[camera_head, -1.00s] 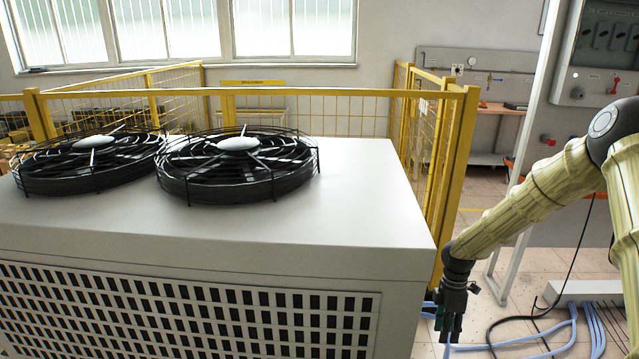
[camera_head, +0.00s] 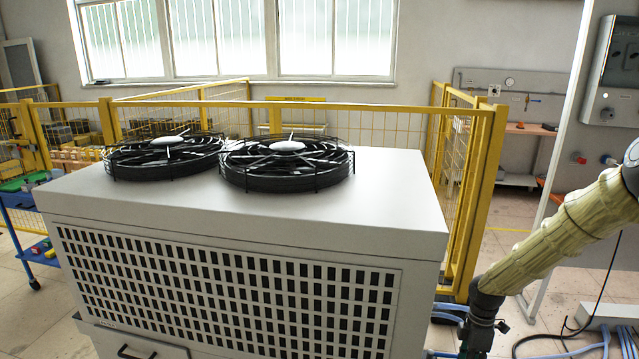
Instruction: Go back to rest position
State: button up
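My gripper (camera_head: 474,352) hangs downward at the lower right, beside the right side of the white cooling unit, and is cut off by the bottom edge of the picture. Its fingertips are not clearly visible, so I cannot tell whether it is open or shut. My arm, in a pale yellow cover, comes in from the right edge. No held thing can be made out.
The white cooling unit (camera_head: 395,205) with two black fans (camera_head: 288,170) on top fills the middle. A yellow fence (camera_head: 483,190) stands behind it. Blue hoses (camera_head: 450,312) and black cables lie on the floor at right. A blue cart (camera_head: 20,215) stands at left.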

jog(key=s+a+f+m+t+y, duration=0.1)
jog(key=s+a+f+m, duration=0.3)
jog(key=s+a+f, duration=0.4)
jog(key=s+a+f+m, duration=0.4)
jog(key=s+a+f, duration=0.25)
jog(key=s, duration=0.45)
jog(key=s+a+f+m+t+h, duration=0.1)
jog(key=s+m, duration=0.7)
jog(key=s, duration=1)
jog(key=shift+s+a+h, duration=0.3)
jog(key=shift+s+a, duration=0.05)
jog(key=shift+a, duration=0.4)
jog(key=shift+w+f, duration=0.1)
